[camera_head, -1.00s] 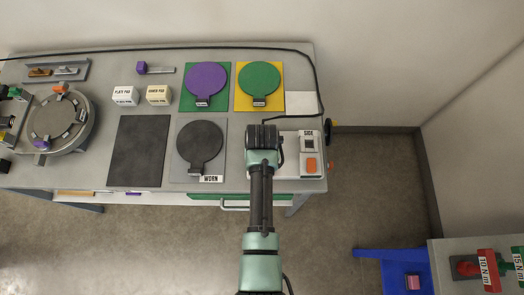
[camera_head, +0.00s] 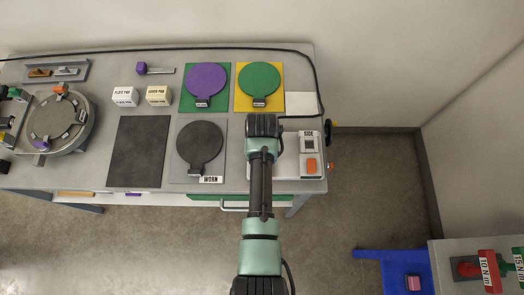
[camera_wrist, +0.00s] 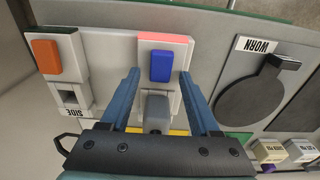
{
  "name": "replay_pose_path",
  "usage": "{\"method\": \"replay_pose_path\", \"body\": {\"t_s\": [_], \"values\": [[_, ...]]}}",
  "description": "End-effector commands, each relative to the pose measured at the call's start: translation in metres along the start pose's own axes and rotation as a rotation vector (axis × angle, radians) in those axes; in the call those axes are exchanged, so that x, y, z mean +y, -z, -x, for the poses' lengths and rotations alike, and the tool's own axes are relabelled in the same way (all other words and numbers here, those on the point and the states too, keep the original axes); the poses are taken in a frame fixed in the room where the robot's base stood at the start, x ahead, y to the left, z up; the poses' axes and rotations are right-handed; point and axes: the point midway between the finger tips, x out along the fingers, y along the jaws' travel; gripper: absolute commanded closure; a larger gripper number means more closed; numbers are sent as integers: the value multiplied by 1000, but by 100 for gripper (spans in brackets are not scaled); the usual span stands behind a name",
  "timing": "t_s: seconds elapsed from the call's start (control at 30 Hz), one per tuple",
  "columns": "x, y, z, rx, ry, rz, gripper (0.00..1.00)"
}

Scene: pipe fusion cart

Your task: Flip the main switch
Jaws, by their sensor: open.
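In the wrist view, a pale switch unit with a blue rocker (camera_wrist: 160,66) and a reddish far edge lies between my fingertips. No label shows on it, so I cannot tell for sure that it is the main switch. My gripper (camera_wrist: 159,74) is open and empty, its two blue fingers on either side of this unit. I cannot tell whether they touch it. A grey block (camera_wrist: 156,112) shows between the fingers, nearer the palm. In the head view my gripper (camera_head: 263,122) is above the right part of the cart, and my arm hides most of this unit.
A second switch box marked SIDE, with an orange rocker (camera_wrist: 47,56), stands beside it; the head view shows its orange rocker (camera_head: 311,166) too. A grey plate marked WORN (camera_head: 211,179) with a dark disc lies left of my arm. A black cable (camera_head: 318,95) runs along the cart's right end.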

Motion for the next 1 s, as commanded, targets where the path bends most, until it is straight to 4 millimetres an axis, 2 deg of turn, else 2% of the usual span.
{"method": "replay_pose_path", "body": {"t_s": [0.13, 0.27, 0.7, 0.83, 1.0], "values": [[0, 1, 7, 3, 0, 0, 38], [0, 1, 24, 4, 0, 0, 38], [0, 1, 109, 4, 0, 0, 38], [0, 1, 123, 2, 0, 0, 38], [0, 0, 129, -1, 0, 0, 38]]}}
